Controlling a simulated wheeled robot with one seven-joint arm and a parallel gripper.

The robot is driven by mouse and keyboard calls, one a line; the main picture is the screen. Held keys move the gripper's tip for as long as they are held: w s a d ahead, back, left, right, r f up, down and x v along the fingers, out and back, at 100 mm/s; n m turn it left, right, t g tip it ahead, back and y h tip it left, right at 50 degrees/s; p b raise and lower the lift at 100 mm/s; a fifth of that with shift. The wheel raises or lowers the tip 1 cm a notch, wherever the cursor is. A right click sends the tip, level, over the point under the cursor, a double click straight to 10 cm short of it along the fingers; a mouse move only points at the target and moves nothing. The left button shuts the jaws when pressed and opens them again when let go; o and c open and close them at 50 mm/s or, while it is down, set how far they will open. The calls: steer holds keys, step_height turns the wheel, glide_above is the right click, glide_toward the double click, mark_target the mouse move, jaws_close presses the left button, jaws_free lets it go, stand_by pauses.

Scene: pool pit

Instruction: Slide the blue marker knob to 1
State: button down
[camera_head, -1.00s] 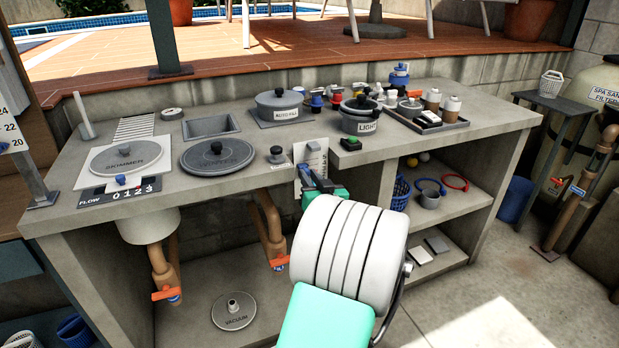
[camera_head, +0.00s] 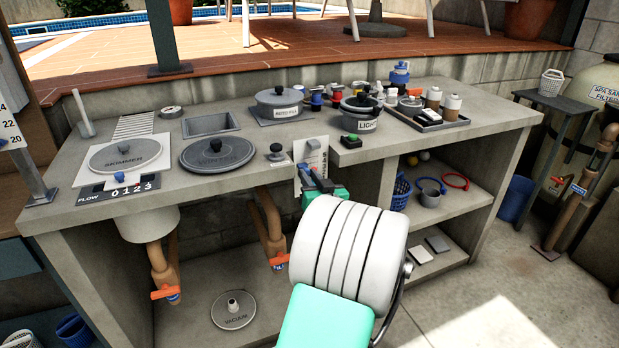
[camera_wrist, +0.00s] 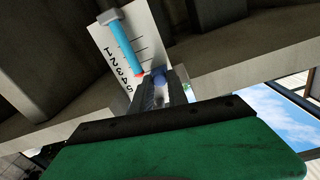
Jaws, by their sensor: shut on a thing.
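A white scale card (camera_wrist: 150,35) with the numbers 1 to 5 shows in the wrist view. It hangs at the counter's front edge in the head view (camera_head: 313,155). A light-blue tube (camera_wrist: 122,48) with a grey cap and a red lower end lies along the card. A small dark blue knob (camera_wrist: 158,77) sits beside the low-number-free end of the card, nearest 4 and 5. My gripper (camera_wrist: 161,92) is shut on this blue knob; its fingers partly hide it. In the head view my gripper (camera_head: 318,184) is at the card's lower end, and the knob there is hidden.
The concrete counter (camera_head: 240,165) runs across the view. A separate FLOW scale (camera_head: 118,191) with a blue marker is at its left front. The AUTO-FILL pot (camera_head: 279,99) and LIGHT pot (camera_head: 361,116) stand behind my gripper. An orange-handled pipe (camera_head: 270,230) lies below, left of my arm.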

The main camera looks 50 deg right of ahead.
step_height(320, 180, down, 6)
steer(key=b, duration=0.6)
steer(key=shift+f, duration=0.15)
steer(key=c, duration=1.3)
jaws_free()
steer(key=v, duration=0.7)
steer(key=shift+s+a, duration=0.2)
steer(key=shift+s, duration=0.15)
